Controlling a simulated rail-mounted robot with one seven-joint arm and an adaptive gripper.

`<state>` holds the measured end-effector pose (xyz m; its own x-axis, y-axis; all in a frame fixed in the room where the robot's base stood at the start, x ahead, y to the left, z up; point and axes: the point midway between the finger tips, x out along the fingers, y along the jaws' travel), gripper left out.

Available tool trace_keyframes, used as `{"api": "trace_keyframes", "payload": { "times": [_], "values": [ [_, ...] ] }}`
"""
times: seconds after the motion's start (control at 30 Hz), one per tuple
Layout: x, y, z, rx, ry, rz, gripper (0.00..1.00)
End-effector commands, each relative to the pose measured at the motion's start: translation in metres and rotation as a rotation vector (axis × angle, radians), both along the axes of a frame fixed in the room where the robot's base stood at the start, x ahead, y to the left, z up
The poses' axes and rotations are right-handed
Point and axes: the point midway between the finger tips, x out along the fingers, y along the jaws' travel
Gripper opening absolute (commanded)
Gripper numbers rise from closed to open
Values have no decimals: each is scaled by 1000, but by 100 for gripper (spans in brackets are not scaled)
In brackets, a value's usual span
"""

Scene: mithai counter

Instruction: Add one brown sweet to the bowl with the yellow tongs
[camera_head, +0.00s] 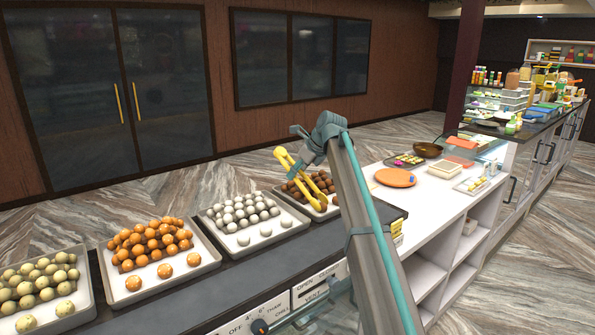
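My gripper (297,160) is at the middle of the view, above the tray of brown sweets. It appears shut on the yellow tongs (291,172), near their upper end. The tongs slant down to the right, with their tips among or just above the brown sweets (295,189). Whether the tips touch or grip a sweet is too small to tell. The brown sweets are piled in a pale tray (292,203), partly hidden by the tongs and my arm. A dark brown bowl (428,150) stands farther right on the white counter; its inside looks empty.
Trays of white sweets (240,211), orange sweets (150,243) and green sweets (38,281) line the dark counter to the left. An orange plate (395,178), a cream box (446,170) and a small tray of sweets (405,161) lie near the bowl.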

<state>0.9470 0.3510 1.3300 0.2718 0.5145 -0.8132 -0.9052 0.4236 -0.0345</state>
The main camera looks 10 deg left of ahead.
Motion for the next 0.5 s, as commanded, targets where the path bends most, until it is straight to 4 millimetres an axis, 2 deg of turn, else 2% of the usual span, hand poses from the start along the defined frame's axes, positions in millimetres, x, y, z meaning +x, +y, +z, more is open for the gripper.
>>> {"api": "trace_keyframes", "payload": {
  "times": [0.03, 0.3, 0.5],
  "values": [
    [0, 0, 0, 1, 0, 0, 44],
    [0, 0, 1, 1, 0, 0, 0],
    [0, 0, 10, 1, -1, -1, 0]
  ]
}}
